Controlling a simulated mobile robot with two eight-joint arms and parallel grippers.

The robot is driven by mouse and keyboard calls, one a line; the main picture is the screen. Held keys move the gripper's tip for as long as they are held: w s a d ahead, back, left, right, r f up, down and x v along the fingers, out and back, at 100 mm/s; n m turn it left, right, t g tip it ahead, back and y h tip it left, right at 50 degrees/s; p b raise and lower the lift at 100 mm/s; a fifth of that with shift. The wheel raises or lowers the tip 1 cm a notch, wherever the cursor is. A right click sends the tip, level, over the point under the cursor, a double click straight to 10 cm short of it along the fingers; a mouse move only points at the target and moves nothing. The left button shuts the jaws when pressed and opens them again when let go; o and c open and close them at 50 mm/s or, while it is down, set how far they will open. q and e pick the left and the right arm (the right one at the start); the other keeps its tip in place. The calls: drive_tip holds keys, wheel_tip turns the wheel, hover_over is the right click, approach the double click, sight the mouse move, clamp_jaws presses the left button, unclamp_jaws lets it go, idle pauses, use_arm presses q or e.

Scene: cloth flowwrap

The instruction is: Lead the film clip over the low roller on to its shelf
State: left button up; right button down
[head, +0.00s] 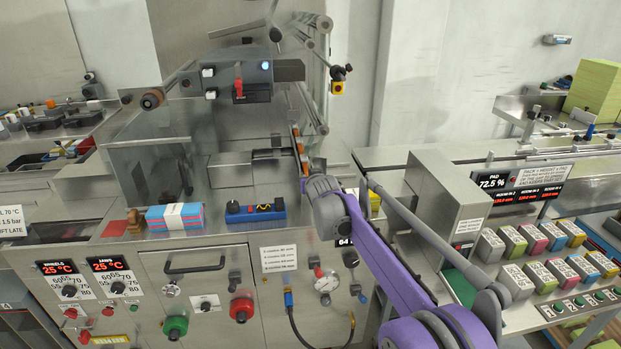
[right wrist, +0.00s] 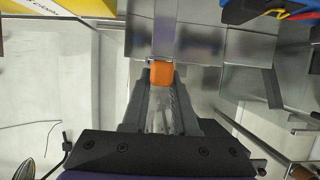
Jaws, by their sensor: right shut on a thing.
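The orange film clip (right wrist: 161,73) shows in the right wrist view, between the tips of my right gripper (right wrist: 161,82). The gripper is shut on it, and the clip's front edge lies close to a grey metal face. In the head view my purple right arm comes in from the lower right, and its wrist (head: 326,188) is beside the machine's right end. The gripper's fingertips are not clear there. Slanted rollers (head: 312,108) stand above the wrist; I cannot tell which is the low roller. The shelf cannot be made out for certain. My left gripper is not in view.
A blue tool holder (head: 255,211) and a banded stack of coloured cloths (head: 175,217) lie on the machine's top, left of my wrist. A clear guard (head: 150,165) stands behind the stack. A steel housing (head: 445,200) stands right of my arm.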

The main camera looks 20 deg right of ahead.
drive_tip(key=c, duration=0.6)
unclamp_jaws()
drive_tip(key=v, duration=1.1)
drive_tip(key=s+a+f+n+g+y, duration=0.1)
drive_tip(key=s+a+f+g, duration=0.1)
drive_tip(key=s+a+f, duration=0.2)
drive_tip(key=s+a+f+n+g+y, duration=0.1)
drive_tip(key=s+a+f+g, duration=0.2)
drive_tip(key=s+f, duration=0.7)
drive_tip(key=s+a+f+g+y+p, duration=0.1)
drive_tip(key=s+a+f, duration=0.4)
drive_tip(key=s, duration=1.8)
wheel_tip(320, 180, down, 3)
drive_tip(key=shift+s+r+n+g, duration=0.3)
drive_tip(key=shift+n+g, duration=0.1)
drive_tip(key=shift+g, duration=0.5)
